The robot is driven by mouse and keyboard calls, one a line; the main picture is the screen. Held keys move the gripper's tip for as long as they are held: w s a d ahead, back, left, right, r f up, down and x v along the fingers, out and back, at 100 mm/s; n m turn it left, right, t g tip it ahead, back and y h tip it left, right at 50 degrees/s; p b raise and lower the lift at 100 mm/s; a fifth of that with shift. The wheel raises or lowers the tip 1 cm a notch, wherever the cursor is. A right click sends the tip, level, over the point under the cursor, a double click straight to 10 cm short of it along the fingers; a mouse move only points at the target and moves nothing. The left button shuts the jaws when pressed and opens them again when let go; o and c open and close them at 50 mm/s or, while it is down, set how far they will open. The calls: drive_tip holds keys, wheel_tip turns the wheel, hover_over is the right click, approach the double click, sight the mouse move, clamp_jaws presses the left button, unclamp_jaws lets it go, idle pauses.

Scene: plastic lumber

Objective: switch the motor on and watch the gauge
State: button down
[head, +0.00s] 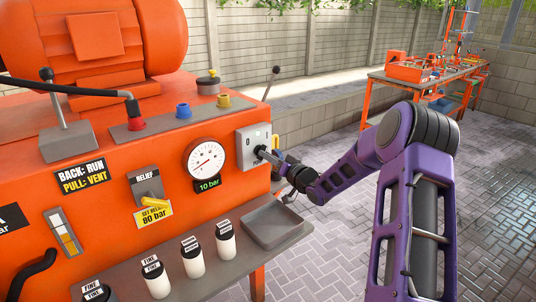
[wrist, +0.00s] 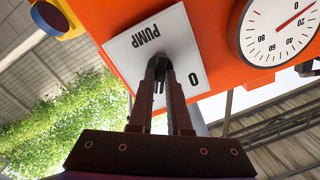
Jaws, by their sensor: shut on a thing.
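The motor switch is a pale plate (head: 246,136) on the orange machine's side; in the wrist view the plate (wrist: 172,35) reads PUMP and 0, upside down. My gripper (head: 265,156) reaches it from the right. In the wrist view its fingers (wrist: 158,76) are close together at the plate's middle, shut on the switch knob, which they mostly hide. The gauge (wrist: 280,42) also shows at upper right in the wrist view.
A relief lever (head: 151,198) with a yellow 80 bar label is left of the gauge. A grey tray (head: 272,228) and several white bottles (head: 224,240) stand below. A red button (head: 137,124) is on top. Paved floor is open to the right.

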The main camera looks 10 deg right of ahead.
drive_tip(key=shift+m, duration=0.6)
drive_tip(key=c, duration=0.9)
unclamp_jaws()
drive_tip(key=shift+o, duration=0.2)
drive_tip(key=shift+s, duration=0.1)
drive_tip(key=v, duration=1.7)
drive_tip(key=shift+d, duration=0.15)
